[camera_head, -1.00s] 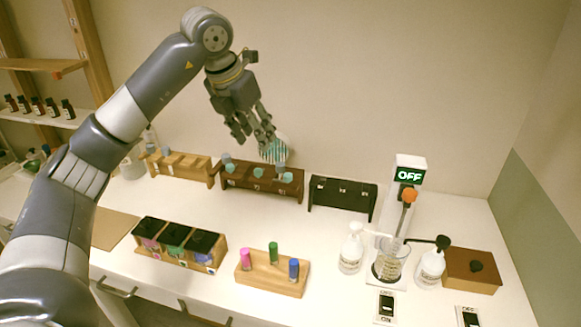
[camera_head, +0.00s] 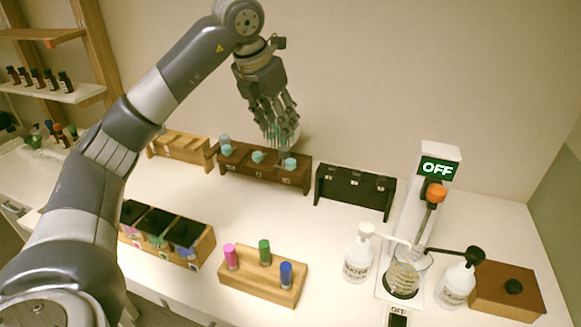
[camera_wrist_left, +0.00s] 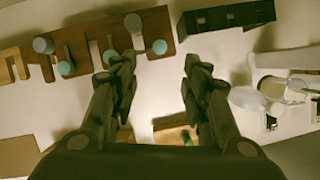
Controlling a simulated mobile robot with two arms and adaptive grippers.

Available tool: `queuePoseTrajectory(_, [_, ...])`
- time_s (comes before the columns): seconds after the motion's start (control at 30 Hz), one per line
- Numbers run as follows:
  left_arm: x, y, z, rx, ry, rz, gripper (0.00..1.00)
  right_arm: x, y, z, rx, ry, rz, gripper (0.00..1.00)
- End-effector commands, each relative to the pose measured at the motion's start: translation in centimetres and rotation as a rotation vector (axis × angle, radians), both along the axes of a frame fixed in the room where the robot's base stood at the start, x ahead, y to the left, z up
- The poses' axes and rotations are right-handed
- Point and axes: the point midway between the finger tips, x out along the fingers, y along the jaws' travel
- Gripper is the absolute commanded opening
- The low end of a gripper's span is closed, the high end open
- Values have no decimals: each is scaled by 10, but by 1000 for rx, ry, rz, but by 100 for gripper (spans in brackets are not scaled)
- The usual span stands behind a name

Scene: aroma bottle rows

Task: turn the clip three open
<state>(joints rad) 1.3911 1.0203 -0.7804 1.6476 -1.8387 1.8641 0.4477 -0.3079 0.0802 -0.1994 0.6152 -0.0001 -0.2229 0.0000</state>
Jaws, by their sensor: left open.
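A dark brown wooden rack (camera_head: 265,178) stands at the back of the counter. It has three teal round caps on its front: left (camera_head: 226,150), middle (camera_head: 257,156) and right (camera_head: 290,163). Its front labels are too small to read, so I cannot tell which part is clip three. My left gripper (camera_head: 281,143) points down above the rack's right end, close to the right cap. My right gripper is out of view.
A light wood rack (camera_head: 180,147) stands left and a black rack (camera_head: 353,190) right of the brown one. In front are a wooden holder (camera_head: 258,283) with three coloured tubes and a three-part box (camera_head: 200,252). A stirrer stand (camera_head: 412,215) reading OFF stands at right.

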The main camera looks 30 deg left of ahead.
Motion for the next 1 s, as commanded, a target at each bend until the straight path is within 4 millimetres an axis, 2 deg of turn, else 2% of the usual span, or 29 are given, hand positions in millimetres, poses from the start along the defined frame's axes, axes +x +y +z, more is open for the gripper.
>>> queuePoseTrajectory(0.03, [0, 0, -14, 0, 0, 0, 42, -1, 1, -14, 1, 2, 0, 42])
queuePoseTrajectory(0.2, [0, 0, -26, 0, 0, 0, 42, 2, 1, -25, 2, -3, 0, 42])
queuePoseTrajectory(0.37, [4, 0, -35, 0, 3, 0, 42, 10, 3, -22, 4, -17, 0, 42])
queuePoseTrajectory(0.8, [33, -1, -105, 0, 4, 0, 42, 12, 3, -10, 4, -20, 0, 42])
queuePoseTrajectory(1.0, [40, -1, -121, 0, 1, 0, 42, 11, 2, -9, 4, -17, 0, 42])
